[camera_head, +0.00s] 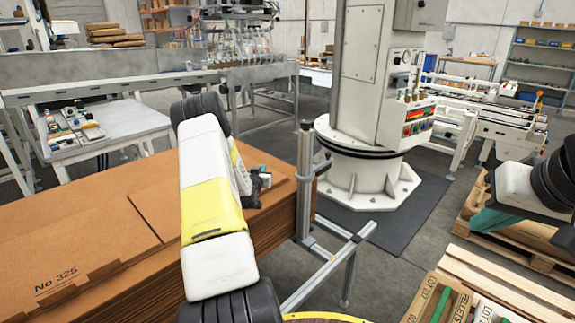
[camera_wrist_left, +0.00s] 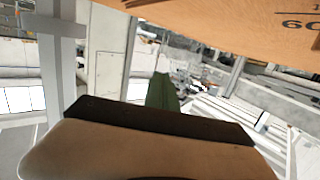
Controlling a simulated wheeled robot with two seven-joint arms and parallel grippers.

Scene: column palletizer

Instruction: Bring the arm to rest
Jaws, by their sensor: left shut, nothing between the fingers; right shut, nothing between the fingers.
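My left arm (camera_head: 212,180), white with a yellow band, reaches over the brown cardboard stack. The dark end of my left gripper (camera_head: 262,181) shows just past the arm's right side, above the stack's right part; the arm hides most of it. It is shut with nothing in it. In the left wrist view a tan, dark-edged shape fills the bottom; I cannot tell what it is. Part of my right arm (camera_head: 520,188) shows at the right edge of the head view, but its gripper is not in view.
The cardboard stack (camera_head: 75,245) fills the lower left. A grey metal frame (camera_head: 305,190) stands at its right end. A white column (camera_head: 365,90) on a round base stands beyond. Grey floor (camera_head: 405,235) lies between.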

